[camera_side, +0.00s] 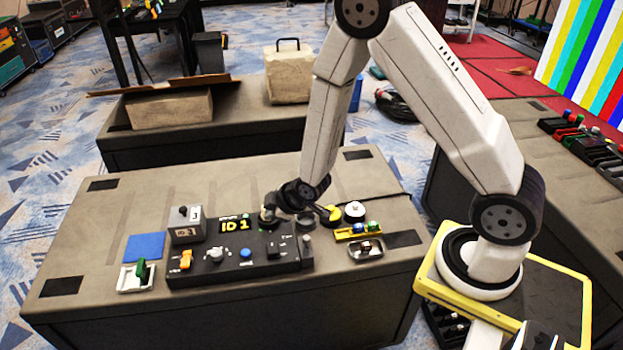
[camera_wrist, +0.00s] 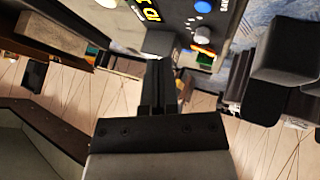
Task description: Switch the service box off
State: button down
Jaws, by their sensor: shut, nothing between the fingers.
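A small grey box (camera_side: 187,232) with a dark switch (camera_side: 183,211) stands at the back left of a black control panel (camera_side: 240,270); I take it for the service box. How its switch is set is too small to tell. In the wrist view a grey block (camera_wrist: 160,42), apparently this box, shows just past my fingertips. My gripper (camera_side: 270,214) is over the right back part of the panel, right of the yellow "ID 1" display (camera_side: 235,225) and apart from the grey box. In the wrist view my gripper (camera_wrist: 158,65) has its fingers together, with nothing held.
The panel carries an orange switch (camera_side: 186,259), a white knob (camera_side: 216,254) and a blue button (camera_side: 246,252). A tray with a green piece (camera_side: 141,270) and a blue pad (camera_side: 145,247) lie left. A white round button (camera_side: 354,210) stands right.

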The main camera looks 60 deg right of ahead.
aim_at(276, 251)
jog(key=shift+f, duration=0.15)
jog(key=shift+s+a+f, duration=0.15)
jog(key=shift+f, duration=1.25)
jog(key=shift+s+a+f, duration=0.2)
jog(key=shift+f, duration=1.15)
jog(key=shift+s+a+f, duration=0.15)
jog(key=shift+f, duration=1.25)
jog(key=shift+s+a+f, duration=0.1)
jog(key=shift+f, duration=0.7)
jog(key=shift+r, duration=0.15)
dwell(0.3)
jog(key=shift+r, duration=0.65)
jog(key=shift+w+d+r, duration=0.1)
jog(key=shift+d+r, duration=0.05)
jog(key=shift+r, duration=0.65)
jog(key=shift+w+d+r, duration=0.1)
jog(key=shift+w+r, duration=0.05)
jog(key=shift+r, duration=0.7)
jog(key=shift+w+d+r, duration=0.1)
jog(key=shift+d+r, duration=0.05)
jog(key=shift+r, duration=0.65)
jog(key=shift+r, duration=0.1)
